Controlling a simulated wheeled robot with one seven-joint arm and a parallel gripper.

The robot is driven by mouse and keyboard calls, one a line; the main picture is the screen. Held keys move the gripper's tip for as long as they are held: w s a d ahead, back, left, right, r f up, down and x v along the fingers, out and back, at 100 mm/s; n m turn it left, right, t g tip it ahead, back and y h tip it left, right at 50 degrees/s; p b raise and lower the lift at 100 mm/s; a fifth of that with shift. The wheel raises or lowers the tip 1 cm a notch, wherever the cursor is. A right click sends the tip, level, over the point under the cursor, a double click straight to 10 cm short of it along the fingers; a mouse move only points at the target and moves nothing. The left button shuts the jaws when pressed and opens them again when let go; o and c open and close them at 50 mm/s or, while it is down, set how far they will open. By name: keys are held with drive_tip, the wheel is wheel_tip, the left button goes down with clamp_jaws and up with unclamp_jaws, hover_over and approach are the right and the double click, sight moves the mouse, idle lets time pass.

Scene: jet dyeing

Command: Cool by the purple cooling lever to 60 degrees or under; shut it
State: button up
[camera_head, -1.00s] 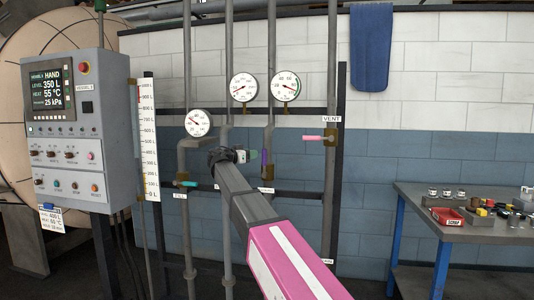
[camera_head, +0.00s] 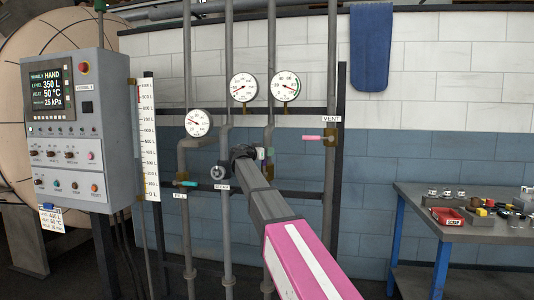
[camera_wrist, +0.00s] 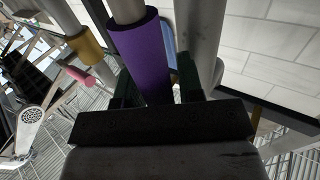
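The purple cooling lever (camera_wrist: 139,54) lies between the two fingers of my gripper (camera_wrist: 160,84) in the wrist view. The fingers are apart, with a narrow gap beside the right one, so the gripper looks open around the lever. In the head view my gripper (camera_head: 258,153) is at the pipe under the right-hand gauge and hides most of the lever. The panel display (camera_head: 47,91) seems to read HAND, 350 L, 50 °C and 25 kPa.
The pink vent lever (camera_head: 313,138) is to the right and also shows in the wrist view (camera_wrist: 75,73). A workbench (camera_head: 470,232) with small items stands at the right.

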drive_tip(key=shift+c, duration=0.4)
clamp_jaws()
drive_tip(key=shift+d, duration=0.15)
drive_tip(key=s+d+f+m+y, duration=0.3)
drive_tip(key=d+f+m+y, duration=0.6)
drive_tip(key=f+m+y, duration=0.1)
drive_tip(key=shift+s+d+f+m+y, duration=0.2)
drive_tip(key=shift+f+m+y, duration=0.3)
drive_tip(key=shift+f, duration=0.8)
